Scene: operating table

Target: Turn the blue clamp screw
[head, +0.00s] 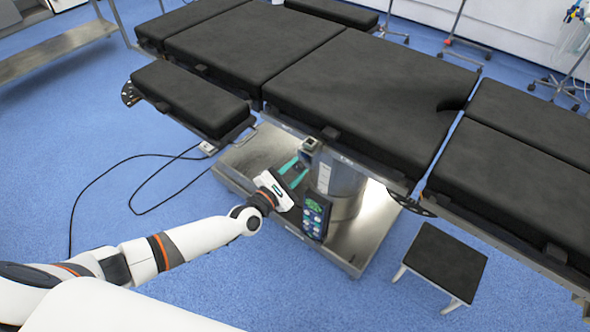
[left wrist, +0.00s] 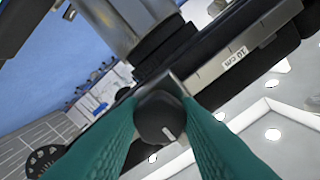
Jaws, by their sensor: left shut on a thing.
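A clamp screw (left wrist: 158,117) with a round knob shows in the middle of the left wrist view. The knob looks black rather than blue, with a white mark on its face. The teal fingers of my left gripper (left wrist: 160,125) are on either side of the knob and shut on it. In the head view my left gripper (head: 302,160) reaches up to a small clamp (head: 310,144) on the table's side rail; the knob is too small to tell there. My right gripper is not in view.
The operating table (head: 350,85) with black pads stands over a metal base (head: 258,155). A hand control (head: 316,216) with lit buttons hangs beside my left gripper. A black cable (head: 135,180) lies on the blue floor. A step stool (head: 445,262) stands at the right.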

